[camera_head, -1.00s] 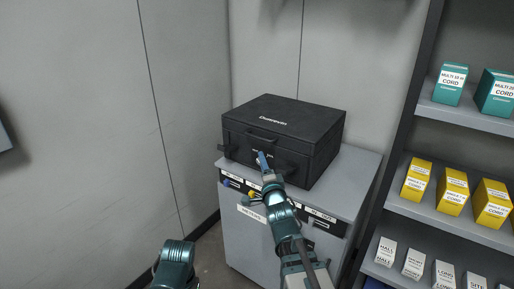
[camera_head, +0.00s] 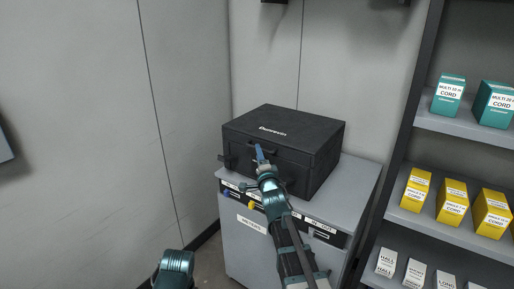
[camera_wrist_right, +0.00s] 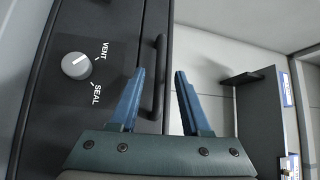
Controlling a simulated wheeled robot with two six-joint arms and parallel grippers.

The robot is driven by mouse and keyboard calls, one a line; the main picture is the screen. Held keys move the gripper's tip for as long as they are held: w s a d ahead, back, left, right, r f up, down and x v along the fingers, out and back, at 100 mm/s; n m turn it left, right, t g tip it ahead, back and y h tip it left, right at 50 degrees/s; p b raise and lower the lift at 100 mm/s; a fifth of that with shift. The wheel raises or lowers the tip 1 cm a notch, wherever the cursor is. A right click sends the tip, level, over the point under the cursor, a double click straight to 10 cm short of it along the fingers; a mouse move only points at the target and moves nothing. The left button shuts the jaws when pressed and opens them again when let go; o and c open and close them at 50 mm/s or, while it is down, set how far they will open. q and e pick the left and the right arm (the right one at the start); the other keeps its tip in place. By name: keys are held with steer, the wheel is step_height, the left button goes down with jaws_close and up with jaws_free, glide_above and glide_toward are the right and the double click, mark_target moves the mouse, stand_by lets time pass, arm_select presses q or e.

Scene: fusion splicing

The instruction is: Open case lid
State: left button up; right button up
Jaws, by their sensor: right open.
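The black case (camera_head: 285,128) sits on a grey cabinet with its lid shut. My right gripper (camera_head: 259,152) is at the case front, near the handle. In the right wrist view the gripper (camera_wrist_right: 157,75) has its blue fingers apart, with the dark handle bar (camera_wrist_right: 160,75) in the gap between them; I cannot tell if they touch it. A round knob (camera_wrist_right: 76,66) marked VENT and SEAL is on the case front. My left gripper is out of view.
The grey cabinet (camera_head: 347,190) has labelled drawers under the case. A shelf rack on the right holds teal boxes (camera_head: 449,93), yellow boxes (camera_head: 453,202) and white boxes (camera_head: 415,272). Walls stand close behind and to the left.

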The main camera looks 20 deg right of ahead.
steer(key=w, duration=0.4)
steer(key=shift+w+d+r, duration=0.1)
steer(key=shift+d+r, duration=0.15)
steer(key=shift+r, duration=0.05)
jaws_close()
stand_by(1.1)
